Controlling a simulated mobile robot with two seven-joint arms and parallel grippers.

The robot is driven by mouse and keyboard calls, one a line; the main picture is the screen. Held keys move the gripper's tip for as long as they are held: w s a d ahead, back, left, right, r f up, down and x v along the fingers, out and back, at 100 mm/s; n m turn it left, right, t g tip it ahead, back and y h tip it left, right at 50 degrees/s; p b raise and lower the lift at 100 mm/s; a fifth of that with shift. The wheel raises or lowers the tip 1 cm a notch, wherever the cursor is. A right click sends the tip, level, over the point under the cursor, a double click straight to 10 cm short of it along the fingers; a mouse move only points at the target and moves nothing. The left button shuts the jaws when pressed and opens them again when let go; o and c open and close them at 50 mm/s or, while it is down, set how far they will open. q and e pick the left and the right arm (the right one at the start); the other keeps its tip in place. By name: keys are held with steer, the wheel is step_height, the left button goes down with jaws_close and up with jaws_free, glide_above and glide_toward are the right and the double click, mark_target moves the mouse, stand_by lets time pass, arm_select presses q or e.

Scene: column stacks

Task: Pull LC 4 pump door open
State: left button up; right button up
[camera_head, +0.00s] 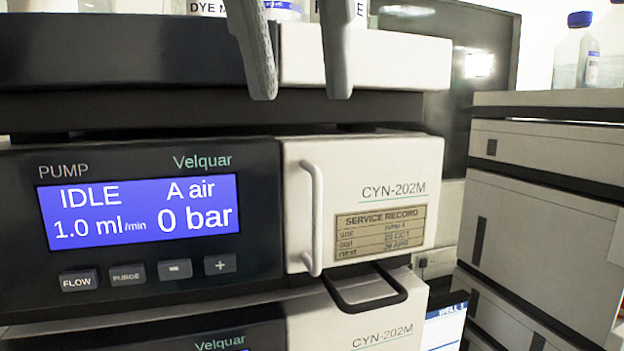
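The pump module (150,165) has a black front with a blue display reading IDLE, A air, 1.0 ml/min and 0 bar. Its white door (375,170), marked CYN-202M, fills the right part of the front and looks closed. A white vertical bar handle (317,215) is on the door's left side. A tan service record label (380,232) is on the door. My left gripper (300,97) comes down from the top edge, its two grey fingers spread apart and empty. Its fingertips are above the door handle in the picture, apart from it. No LC 4 marking is readable. My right gripper is not in view.
A black loop handle (366,302) sticks out below the door. Another CYN-202M module (385,330) sits underneath. Bottles stand on top of the stack behind my fingers. A second grey stack (545,215) stands at the right, carrying a blue-capped bottle (571,50).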

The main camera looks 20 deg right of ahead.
mark_target(315, 199)
arm_select(q)
steer(key=x, duration=1)
steer(key=shift+w+f+p, duration=0.15)
steer(key=shift+w+p, duration=0.1)
steer(key=shift+p, duration=0.05)
steer(key=shift+w+d+f, duration=0.1)
steer(key=shift+d+f, duration=0.05)
steer(key=shift+f, duration=0.2)
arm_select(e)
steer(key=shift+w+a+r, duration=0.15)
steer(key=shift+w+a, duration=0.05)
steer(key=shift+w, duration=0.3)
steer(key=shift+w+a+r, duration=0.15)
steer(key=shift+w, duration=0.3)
arm_select(q)
jaws_close()
